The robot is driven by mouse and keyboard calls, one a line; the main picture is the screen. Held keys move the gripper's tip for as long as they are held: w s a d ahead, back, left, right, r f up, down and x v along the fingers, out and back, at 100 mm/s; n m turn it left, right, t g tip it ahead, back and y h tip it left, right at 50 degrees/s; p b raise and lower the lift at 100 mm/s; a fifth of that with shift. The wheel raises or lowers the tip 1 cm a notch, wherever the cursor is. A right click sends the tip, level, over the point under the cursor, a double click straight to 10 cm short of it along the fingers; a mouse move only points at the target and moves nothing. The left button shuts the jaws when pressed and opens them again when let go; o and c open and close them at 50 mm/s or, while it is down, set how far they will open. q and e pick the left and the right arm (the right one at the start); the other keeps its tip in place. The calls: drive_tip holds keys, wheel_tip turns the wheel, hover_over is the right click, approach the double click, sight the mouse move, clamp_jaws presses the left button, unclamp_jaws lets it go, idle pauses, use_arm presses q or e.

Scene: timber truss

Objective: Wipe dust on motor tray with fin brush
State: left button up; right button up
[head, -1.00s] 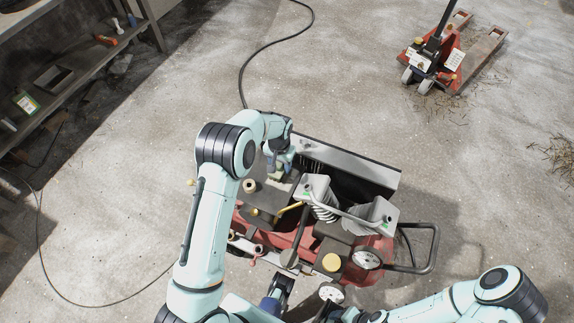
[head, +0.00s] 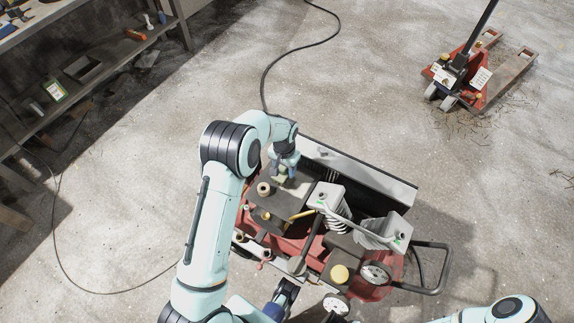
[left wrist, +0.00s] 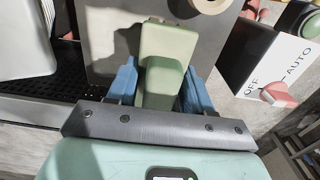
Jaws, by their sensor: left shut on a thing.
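My left gripper (head: 284,170) is shut on a pale green block-shaped piece, the grip of the fin brush (left wrist: 163,62), between its two blue fingers in the left wrist view. It is over the flat dark grey motor tray (head: 262,212) of the red machine; the tray also shows in the left wrist view (left wrist: 103,50). The brush's lower end is hidden, so I cannot tell whether it touches the tray. A dark smudge, perhaps dust (left wrist: 128,38), lies just left of the brush. I cannot clearly make out my right gripper at the bottom of the head view.
Close by are a beige knob (head: 263,189), a grey finned cylinder part (head: 340,196) and a long metal guard (head: 352,170). A switch panel (left wrist: 272,68) reading OFF and AUTO is at right. A pallet jack (head: 470,75) stands on open floor; a shelf (head: 120,50) is left.

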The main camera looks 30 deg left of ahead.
use_arm(q)
drive_tip(key=shift+w+d+r+p, duration=0.15)
drive_tip(key=shift+d, duration=2.35)
drive_tip(key=shift+w+d+r+p, duration=0.15)
drive_tip(key=shift+d, duration=2.5)
drive_tip(key=shift+s+d, duration=0.1)
drive_tip(key=shift+s, duration=0.7)
drive_tip(key=shift+s+a, duration=0.1)
drive_tip(key=shift+a, duration=0.2)
drive_tip(key=shift+s+a+r, duration=0.1)
drive_tip(key=shift+a, duration=0.55)
drive_tip(key=shift+s+a+r, duration=0.1)
drive_tip(key=shift+a, duration=0.5)
drive_tip(key=shift+w+a, duration=0.1)
drive_tip(key=shift+a, duration=0.6)
drive_tip(key=shift+a+r, duration=0.2)
drive_tip(key=shift+a, duration=2.75)
